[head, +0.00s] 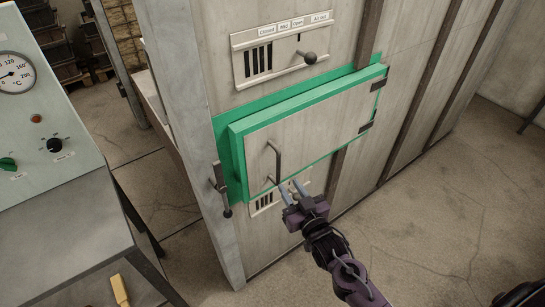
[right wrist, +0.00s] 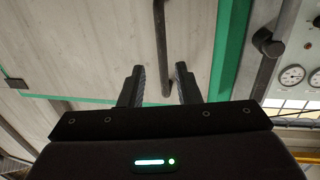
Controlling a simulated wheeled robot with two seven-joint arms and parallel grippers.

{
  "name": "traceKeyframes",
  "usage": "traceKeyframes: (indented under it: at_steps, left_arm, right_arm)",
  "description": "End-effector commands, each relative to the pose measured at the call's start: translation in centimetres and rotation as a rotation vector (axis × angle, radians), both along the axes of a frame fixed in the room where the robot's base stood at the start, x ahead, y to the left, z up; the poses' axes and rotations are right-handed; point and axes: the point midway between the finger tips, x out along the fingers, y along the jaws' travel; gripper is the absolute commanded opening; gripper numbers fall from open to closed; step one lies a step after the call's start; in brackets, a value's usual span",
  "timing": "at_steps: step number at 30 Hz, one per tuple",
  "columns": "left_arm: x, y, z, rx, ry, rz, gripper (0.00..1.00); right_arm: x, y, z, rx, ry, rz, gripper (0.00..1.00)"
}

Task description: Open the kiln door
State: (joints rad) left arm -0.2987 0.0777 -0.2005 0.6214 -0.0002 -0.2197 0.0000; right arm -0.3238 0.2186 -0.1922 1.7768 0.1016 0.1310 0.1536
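The kiln door (head: 310,130) is a pale panel with a green edge, set in a green frame on the grey kiln. It appears shut or very nearly so; I cannot tell which. Its dark bar handle (head: 277,163) stands upright near the door's left edge. My right gripper (head: 291,190) is open at the handle's lower end. In the right wrist view the handle (right wrist: 162,50) runs down between the two open fingers (right wrist: 160,88), with gaps on both sides. A latch lever (head: 221,188) hangs down on the frame left of the door. My left gripper is not in view.
A vent slider with a knob (head: 310,58) sits above the door, and a lower vent (head: 264,203) is below it. A control panel (head: 40,100) with a temperature gauge stands at left. The floor (head: 440,230) at right is clear.

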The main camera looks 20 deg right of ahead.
Motion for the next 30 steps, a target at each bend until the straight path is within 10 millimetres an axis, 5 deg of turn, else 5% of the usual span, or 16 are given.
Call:
traceKeyframes:
  at_steps: [16, 28, 30]
  left_arm:
    - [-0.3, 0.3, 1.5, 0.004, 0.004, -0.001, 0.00]
    - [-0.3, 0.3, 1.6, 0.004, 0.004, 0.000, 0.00]
    - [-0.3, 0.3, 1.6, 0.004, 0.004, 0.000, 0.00]
  right_arm:
    - [6.9, 1.1, 0.7, 0.004, -0.013, 0.001, 0.30]
    - [7.7, 1.2, 0.5, 0.003, -0.011, 0.001, 0.30]
    - [7.7, 1.2, 0.5, 0.003, -0.011, 0.001, 0.22]
